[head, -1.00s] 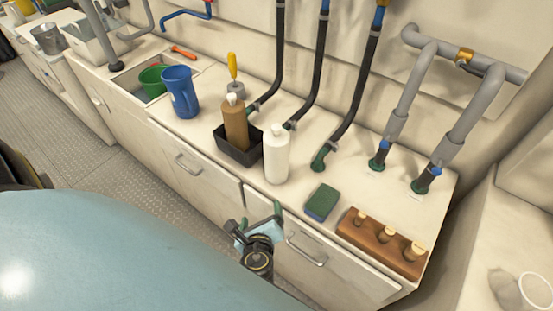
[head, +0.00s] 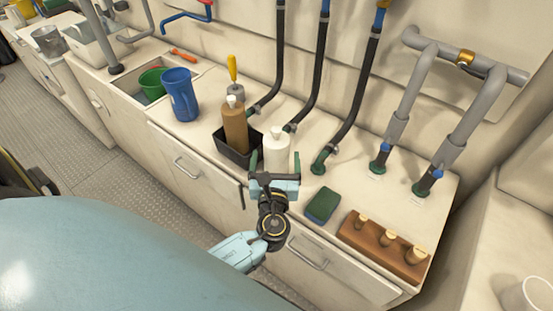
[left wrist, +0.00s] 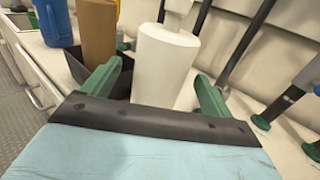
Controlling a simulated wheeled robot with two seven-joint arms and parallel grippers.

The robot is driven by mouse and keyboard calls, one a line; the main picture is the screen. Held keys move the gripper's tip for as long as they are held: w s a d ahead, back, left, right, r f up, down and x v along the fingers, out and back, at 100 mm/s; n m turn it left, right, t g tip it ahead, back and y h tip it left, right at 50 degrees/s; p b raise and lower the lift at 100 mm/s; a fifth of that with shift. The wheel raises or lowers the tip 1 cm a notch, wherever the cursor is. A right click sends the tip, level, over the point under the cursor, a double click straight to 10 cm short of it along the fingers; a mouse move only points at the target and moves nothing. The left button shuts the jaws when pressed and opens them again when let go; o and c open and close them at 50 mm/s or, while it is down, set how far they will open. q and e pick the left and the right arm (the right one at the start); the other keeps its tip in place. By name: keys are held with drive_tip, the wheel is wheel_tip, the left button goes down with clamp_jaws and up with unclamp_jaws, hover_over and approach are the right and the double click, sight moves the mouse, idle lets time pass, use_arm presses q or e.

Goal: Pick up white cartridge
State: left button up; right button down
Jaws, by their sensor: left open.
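The white cartridge (head: 276,147) is a white cylinder with a narrow white cap, standing upright on the counter beside a black tray. My left gripper (head: 274,165) is in front of it with its green fingers apart, and it hides the cartridge's lower part in the head view. In the left wrist view the cartridge (left wrist: 163,65) stands between and beyond the two open green fingers (left wrist: 155,88). I cannot tell whether the fingers touch it. My right gripper is not in view.
A brown bottle (head: 235,125) stands in the black tray (head: 232,157) just left of the cartridge. A green sponge (head: 322,205) and a wooden block with pegs (head: 375,245) lie to the right. Black hoses (head: 352,110) rise behind. A blue pitcher (head: 180,95) stands farther left.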

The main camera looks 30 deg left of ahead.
use_arm(q)
drive_tip(key=x, duration=0.5)
drive_tip(key=shift+c, duration=0.5)
drive_tip(key=c, duration=1)
drive_tip(key=shift+c, duration=0.5)
drive_tip(key=shift+r, duration=0.15)
